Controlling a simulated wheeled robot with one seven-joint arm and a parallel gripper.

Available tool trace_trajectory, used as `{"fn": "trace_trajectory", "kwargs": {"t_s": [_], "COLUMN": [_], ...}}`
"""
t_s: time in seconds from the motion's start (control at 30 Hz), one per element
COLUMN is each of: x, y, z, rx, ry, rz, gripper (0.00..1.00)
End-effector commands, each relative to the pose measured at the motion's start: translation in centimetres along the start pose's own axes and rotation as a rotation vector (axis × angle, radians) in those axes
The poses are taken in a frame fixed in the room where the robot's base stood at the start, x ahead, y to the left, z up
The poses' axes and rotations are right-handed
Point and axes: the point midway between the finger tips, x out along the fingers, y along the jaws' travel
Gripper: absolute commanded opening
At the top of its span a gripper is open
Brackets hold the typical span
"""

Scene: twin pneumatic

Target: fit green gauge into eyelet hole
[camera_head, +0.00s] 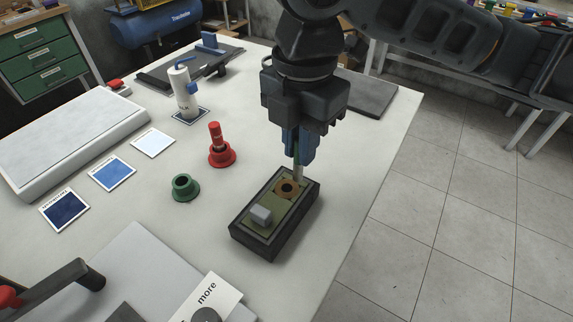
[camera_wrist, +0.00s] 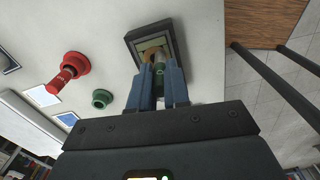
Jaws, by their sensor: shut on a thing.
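My gripper (camera_head: 299,160) points down over the far end of a dark tray and is shut on the green gauge (camera_wrist: 160,68). In the head view only a green sliver and a pale lower tip (camera_head: 298,172) of the gauge show below the fingers. The eyelet is a copper-brown ring (camera_head: 287,187) with a dark hole, set on an olive plate in the dark tray (camera_head: 268,245). The pale tip appears just behind and right of the hole in the head view. The gripper and gauge partly hide the ring in the wrist view.
A grey block (camera_head: 261,214) sits in the tray's near half. An empty green holder (camera_head: 185,187) and a red holder (camera_head: 222,157) with a red gauge (camera_head: 215,135) stand left. A white bottle (camera_head: 183,92) stands farther back. The table edge lies right of the tray.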

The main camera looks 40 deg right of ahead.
Motion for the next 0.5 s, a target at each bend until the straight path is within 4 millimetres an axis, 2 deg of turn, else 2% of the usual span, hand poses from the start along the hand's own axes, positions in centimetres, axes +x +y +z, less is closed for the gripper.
{"fn": "trace_trajectory", "kwargs": {"t_s": [0.1, 0.27, 0.5], "x": [0.8, 1.6, 4.7], "y": [0.8, 1.2, 1.1], "z": [-1.1, -1.6, -1.6], "rx": [-0.001, 0.002, 0.002], "ry": [0.0, 0.0, 0.0], "rz": [-0.001, 0.0, -0.001], "gripper": [0.0, 0.0, 0.0]}}
